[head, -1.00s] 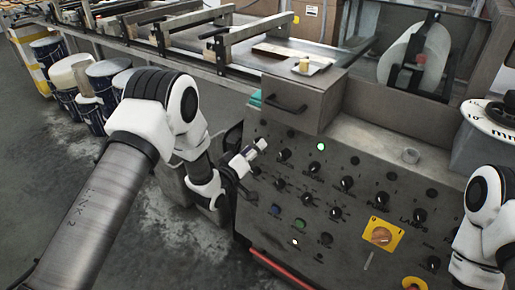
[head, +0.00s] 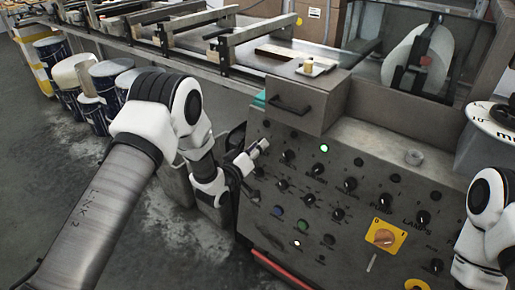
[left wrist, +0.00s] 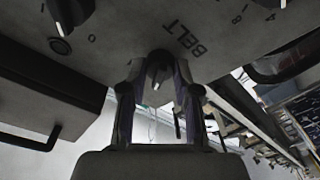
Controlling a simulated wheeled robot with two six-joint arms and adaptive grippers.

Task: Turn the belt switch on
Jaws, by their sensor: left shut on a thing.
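The belt switch (left wrist: 160,66) is a dark knob with a pale pointer line, beside the word BELT on the grey control panel (head: 345,160). In the left wrist view its pointer faces down in the picture, toward my gripper. My left gripper (left wrist: 160,92) is shut on this knob, with one finger on each side of it. In the head view my left gripper (head: 255,155) reaches the upper left of the panel and hides the switch. My right arm shows at the right edge, but its gripper is out of view.
The panel holds several other black knobs, a lit green lamp (head: 323,148), a lit white lamp (head: 297,243) and an orange switch on a yellow plate (head: 384,238). A drawer box with a handle (head: 290,104) juts out above my left gripper. Paint cans (head: 110,80) stand at the left.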

